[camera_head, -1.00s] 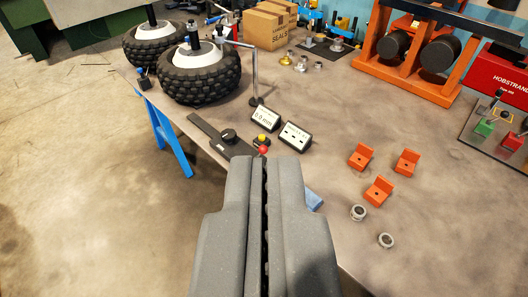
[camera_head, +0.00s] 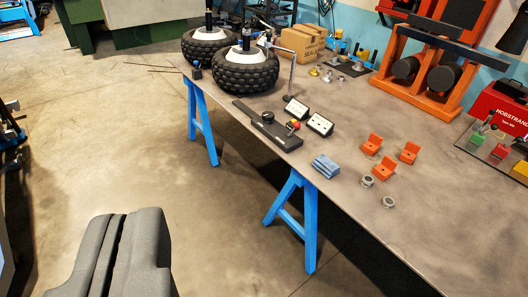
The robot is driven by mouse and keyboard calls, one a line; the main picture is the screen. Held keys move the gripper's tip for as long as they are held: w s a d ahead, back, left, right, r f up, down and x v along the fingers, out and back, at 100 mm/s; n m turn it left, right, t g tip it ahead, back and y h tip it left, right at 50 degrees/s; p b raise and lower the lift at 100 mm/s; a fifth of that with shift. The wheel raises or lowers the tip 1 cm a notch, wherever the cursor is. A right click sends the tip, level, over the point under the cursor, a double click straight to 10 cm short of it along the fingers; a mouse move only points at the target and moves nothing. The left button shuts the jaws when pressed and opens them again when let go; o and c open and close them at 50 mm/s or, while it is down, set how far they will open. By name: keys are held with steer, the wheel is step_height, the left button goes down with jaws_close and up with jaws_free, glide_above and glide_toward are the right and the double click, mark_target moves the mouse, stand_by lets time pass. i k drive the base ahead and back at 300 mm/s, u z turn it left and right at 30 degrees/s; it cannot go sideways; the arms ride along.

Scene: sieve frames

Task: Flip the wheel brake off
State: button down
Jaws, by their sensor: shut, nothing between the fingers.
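Two black-tyred wheels with white hubs stand at the far left corner of the grey workbench: a nearer wheel (camera_head: 246,70) and a farther wheel (camera_head: 208,47). A small dark block (camera_head: 196,71) sits at the bench edge beside the nearer wheel. A black bar with a round knob (camera_head: 267,123) lies along the edge, and a small red-and-yellow lever or knob (camera_head: 293,126) is at its right. I cannot tell which part is the wheel brake. My gripper (camera_head: 132,216) is at the lower left, shut and empty, over the floor and apart from the bench.
Two small display boxes (camera_head: 320,124), a blue block (camera_head: 326,167), orange brackets (camera_head: 371,144) and metal rings (camera_head: 388,202) lie on the bench (camera_head: 430,195). A bent metal post (camera_head: 292,72) stands by the wheel. Blue trestle legs (camera_head: 292,218) stand below the edge. Floor at left is open.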

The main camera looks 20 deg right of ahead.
mark_target(296, 124)
steer(key=u, duration=0.05)
steer(key=k, duration=0.35)
steer(key=u, duration=0.25)
steer(key=i, duration=0.9)
steer(key=z, duration=0.7)
steer(key=i, duration=1.4)
steer(key=z, duration=0.65)
